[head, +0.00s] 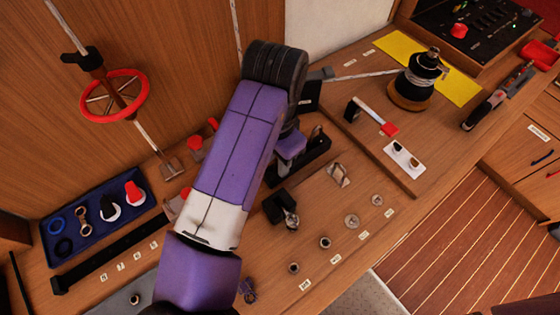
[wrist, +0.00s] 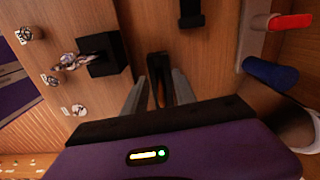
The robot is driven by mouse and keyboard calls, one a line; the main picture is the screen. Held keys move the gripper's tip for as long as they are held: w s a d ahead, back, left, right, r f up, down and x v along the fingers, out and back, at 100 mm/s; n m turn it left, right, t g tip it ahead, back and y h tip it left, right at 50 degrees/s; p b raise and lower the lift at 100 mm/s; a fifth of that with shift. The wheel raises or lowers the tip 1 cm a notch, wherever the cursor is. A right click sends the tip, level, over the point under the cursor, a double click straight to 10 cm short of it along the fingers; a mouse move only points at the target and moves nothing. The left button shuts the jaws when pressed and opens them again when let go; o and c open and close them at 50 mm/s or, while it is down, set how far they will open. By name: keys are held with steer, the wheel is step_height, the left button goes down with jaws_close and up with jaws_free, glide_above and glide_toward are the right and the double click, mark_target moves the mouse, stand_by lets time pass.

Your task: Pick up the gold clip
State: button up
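In the head view my purple arm hides most of the gripper and part of the table.
A black block with a silver shackle (head: 285,206) sits right of my arm; it also shows in the wrist view (wrist: 105,54). Several metal rings lie beside it. A blue tray (head: 75,206) is at left. A black winch (head: 412,85) and raised board (head: 375,150) are at right.

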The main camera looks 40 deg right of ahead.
jaws_close()
steer(key=shift+r, duration=0.1)
stand_by(0.3)
step_height(320, 180, up, 20)
steer(key=shift+y, duration=0.3)
